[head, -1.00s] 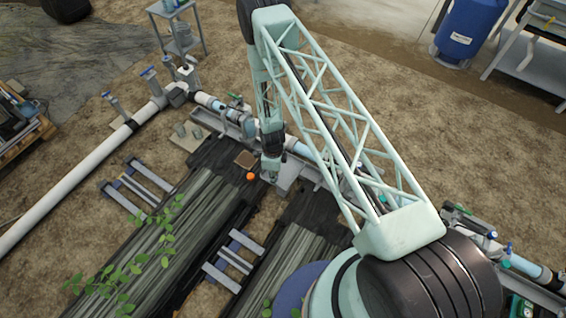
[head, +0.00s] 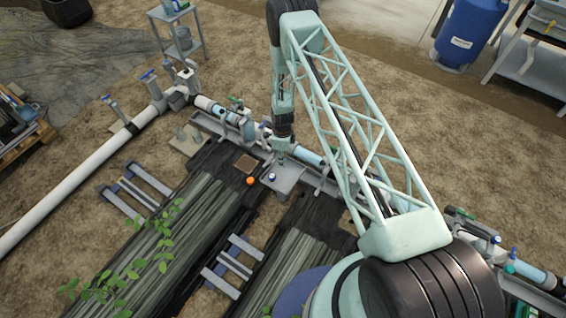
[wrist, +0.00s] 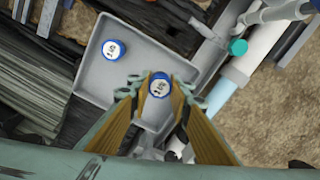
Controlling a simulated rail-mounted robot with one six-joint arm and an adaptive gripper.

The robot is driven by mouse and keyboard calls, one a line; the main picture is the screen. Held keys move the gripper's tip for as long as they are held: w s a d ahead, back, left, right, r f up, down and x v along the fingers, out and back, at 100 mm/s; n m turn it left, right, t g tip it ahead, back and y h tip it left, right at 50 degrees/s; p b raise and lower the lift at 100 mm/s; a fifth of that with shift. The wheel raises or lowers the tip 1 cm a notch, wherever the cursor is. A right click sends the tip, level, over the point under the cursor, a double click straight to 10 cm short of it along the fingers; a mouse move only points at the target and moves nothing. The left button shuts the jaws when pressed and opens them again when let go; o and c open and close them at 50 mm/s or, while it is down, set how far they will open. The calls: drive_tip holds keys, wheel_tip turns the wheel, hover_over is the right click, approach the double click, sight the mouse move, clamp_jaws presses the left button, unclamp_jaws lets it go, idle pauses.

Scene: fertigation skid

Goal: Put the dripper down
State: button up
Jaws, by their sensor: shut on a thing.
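My gripper (head: 282,158) hangs over the grey tray (head: 288,184) beside the pipe line.
An orange ball (head: 250,181) and a brown square plate (head: 246,163) lie left of the tray. The pale blue and white pipe (wrist: 245,62), with a teal cap (wrist: 238,47), runs along the tray's right. Bare tray floor surrounds the dripper on the tray.

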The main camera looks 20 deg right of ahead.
drive_tip(key=shift+w+d, duration=0.1)
drive_tip(key=shift+w, duration=0.1)
drive_tip(key=shift+w+d+f, duration=0.1)
drive_tip(key=shift+w+d, duration=0.15)
drive_tip(key=shift+w, duration=0.15)
drive_tip(key=shift+f+b, duration=0.5)
drive_tip(key=shift+f, duration=1.2)
drive_tip(key=shift+f, duration=0.15)
drive_tip(key=o, duration=0.9)
drive_tip(key=shift+r, duration=0.2)
drive_tip(key=shift+r+p, duration=0.95)
drive_tip(key=shift+r, duration=5)
drive_tip(key=shift+r, duration=0.1)
